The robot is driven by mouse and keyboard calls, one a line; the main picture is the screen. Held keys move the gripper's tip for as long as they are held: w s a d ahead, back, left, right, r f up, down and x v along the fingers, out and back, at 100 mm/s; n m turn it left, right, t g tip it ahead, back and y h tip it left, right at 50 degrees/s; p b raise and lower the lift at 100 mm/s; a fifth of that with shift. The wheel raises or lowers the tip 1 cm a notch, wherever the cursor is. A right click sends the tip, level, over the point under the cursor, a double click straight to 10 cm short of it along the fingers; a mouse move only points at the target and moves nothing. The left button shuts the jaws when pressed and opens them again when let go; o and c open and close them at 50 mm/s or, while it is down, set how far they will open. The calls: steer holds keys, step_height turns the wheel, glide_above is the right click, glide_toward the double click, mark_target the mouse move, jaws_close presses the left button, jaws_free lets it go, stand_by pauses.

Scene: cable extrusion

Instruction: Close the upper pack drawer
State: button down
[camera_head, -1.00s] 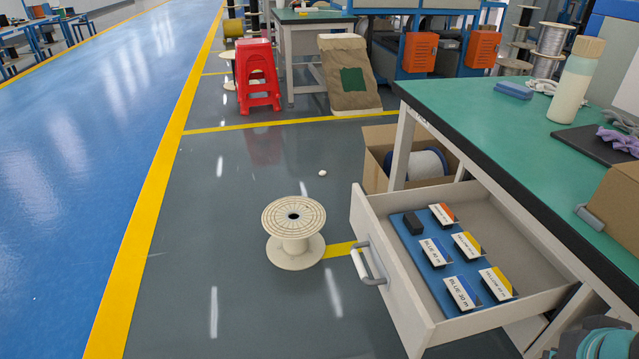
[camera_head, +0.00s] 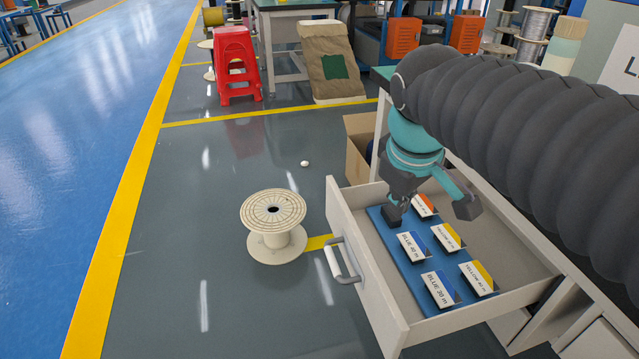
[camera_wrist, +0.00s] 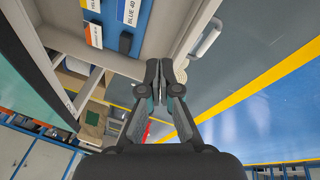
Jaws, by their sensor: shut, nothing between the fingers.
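The upper pack drawer (camera_head: 374,297) stands pulled out from under the bench in the head view, its front panel facing left. Its grey and white handle (camera_head: 344,262) is on that panel and also shows in the wrist view (camera_wrist: 207,38). Inside, a blue mat (camera_head: 415,268) carries several labelled packs (camera_head: 439,289). My gripper (camera_wrist: 160,72) is shut and empty, its fingers together near the drawer's front end in the wrist view. In the head view my arm reaches over the drawer from the right and hides part of its far side. I cannot tell whether the fingers touch the drawer.
A cream cable spool (camera_head: 274,226) stands on the floor left of the drawer. A cardboard box (camera_head: 358,148) is behind the drawer. A red stool (camera_head: 235,62) and a brown sack (camera_head: 334,72) are farther back.

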steer(key=w+a+f+n+g+h+b, duration=0.2)
steer(key=w+a+n+h+b, duration=0.15)
steer(key=w+a+n, duration=1.3)
steer(key=m+b, duration=0.2)
steer(key=m, duration=0.1)
glide_above(330, 199)
steer(key=a, duration=0.2)
step_height(330, 199, down, 9)
steer(key=shift+s, duration=0.45)
steer(key=shift+p, duration=0.3)
